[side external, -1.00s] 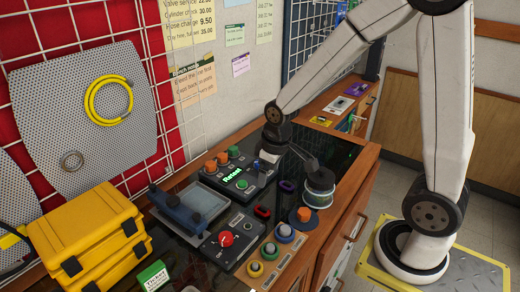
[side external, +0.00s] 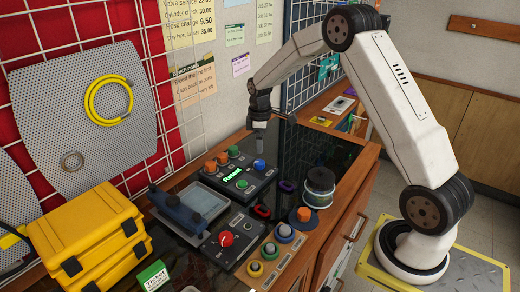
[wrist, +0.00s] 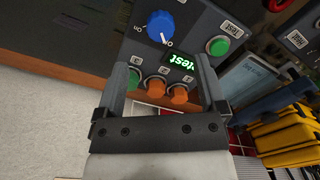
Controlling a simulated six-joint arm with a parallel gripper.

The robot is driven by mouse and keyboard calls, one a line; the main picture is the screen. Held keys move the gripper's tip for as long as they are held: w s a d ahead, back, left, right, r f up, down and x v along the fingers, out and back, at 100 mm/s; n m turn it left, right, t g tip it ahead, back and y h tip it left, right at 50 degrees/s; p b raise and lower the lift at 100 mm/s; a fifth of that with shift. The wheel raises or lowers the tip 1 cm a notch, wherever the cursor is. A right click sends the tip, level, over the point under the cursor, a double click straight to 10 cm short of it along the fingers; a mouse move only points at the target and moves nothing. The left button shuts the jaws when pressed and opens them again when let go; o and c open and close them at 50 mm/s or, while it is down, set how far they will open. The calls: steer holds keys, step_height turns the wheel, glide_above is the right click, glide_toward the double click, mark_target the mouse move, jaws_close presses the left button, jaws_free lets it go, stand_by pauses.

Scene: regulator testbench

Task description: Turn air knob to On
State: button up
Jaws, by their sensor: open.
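I cannot read an "air" label. My gripper (side external: 260,140) is raised above the back of this panel, pointing down, apart from the knob. In the wrist view my gripper (wrist: 162,75) is open, with nothing held. The blue knob lies beyond its fingertips, and the orange and green knobs appear between the fingers.
A round green button (wrist: 218,46) is on the same panel. A second panel with a red knob (side external: 226,239) is in front. A dark spool (side external: 320,184) stands to the right, and yellow cases (side external: 90,238) at left. The dark counter behind the panel is clear.

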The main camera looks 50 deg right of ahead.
mark_target(260, 162)
steer(key=shift+f, duration=3.9)
jaws_close()
